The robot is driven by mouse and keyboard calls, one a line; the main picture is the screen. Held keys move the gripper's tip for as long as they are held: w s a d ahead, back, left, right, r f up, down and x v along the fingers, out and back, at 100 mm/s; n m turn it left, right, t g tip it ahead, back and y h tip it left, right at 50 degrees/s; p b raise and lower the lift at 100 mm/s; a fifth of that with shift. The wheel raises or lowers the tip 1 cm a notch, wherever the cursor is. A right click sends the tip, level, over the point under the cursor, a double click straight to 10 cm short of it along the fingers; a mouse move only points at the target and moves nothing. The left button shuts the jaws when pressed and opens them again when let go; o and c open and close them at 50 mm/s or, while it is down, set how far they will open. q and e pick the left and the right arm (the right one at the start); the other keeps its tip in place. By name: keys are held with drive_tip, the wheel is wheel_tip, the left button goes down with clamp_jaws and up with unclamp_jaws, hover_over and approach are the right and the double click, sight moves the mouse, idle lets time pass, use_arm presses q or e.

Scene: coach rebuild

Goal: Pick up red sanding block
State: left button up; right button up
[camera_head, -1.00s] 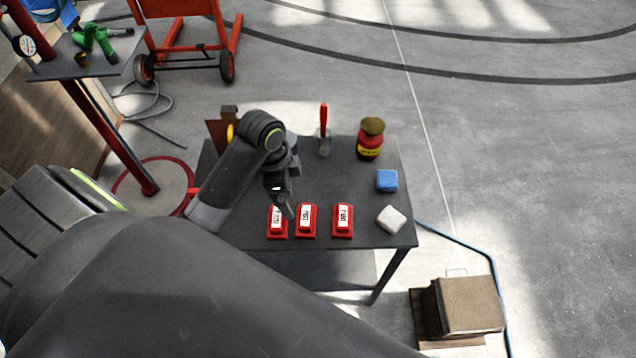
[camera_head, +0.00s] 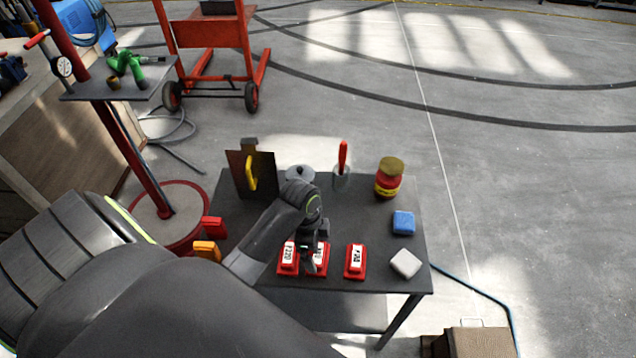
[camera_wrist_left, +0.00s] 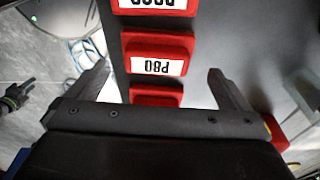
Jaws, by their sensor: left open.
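Three red sanding blocks with white labels lie in a row on the dark table (camera_head: 385,275): the left one (camera_head: 287,262), the middle one (camera_head: 321,265) and the right one (camera_head: 355,263). My left gripper (camera_head: 308,248) is over the left and middle blocks, partly hiding the middle one. In the left wrist view my left gripper (camera_wrist_left: 158,70) is open and empty. The middle block, labelled P80 (camera_wrist_left: 158,50), shows between its fingers. Another red block (camera_wrist_left: 155,95) is partly hidden by the gripper body. A dark jointed part at that view's left edge may be my right gripper.
A blue block (camera_head: 403,222) and a white block (camera_head: 405,263) lie at the table's right. A red-and-yellow jar (camera_head: 388,180), a red-handled tool in a cup (camera_head: 342,165) and a brown panel with a yellow handle (camera_head: 250,173) stand at the back.

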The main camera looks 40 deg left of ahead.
sight(318, 255)
use_arm(q)
drive_tip(key=shift+d+f+p, duration=0.25)
drive_tip(key=shift+f+p, duration=0.1)
drive_tip(key=shift+f, duration=1)
drive_tip(key=shift+d+f+p, duration=0.25)
drive_tip(key=shift+f+p, duration=0.1)
drive_tip(key=shift+f, duration=0.95)
drive_tip(key=shift+c, duration=0.4)
drive_tip(key=c, duration=0.8)
drive_tip(key=shift+r, duration=0.1)
wheel_tip(318, 255, up, 10)
drive_tip(key=shift+f+b, duration=0.1)
drive_tip(key=shift+b, duration=0.45)
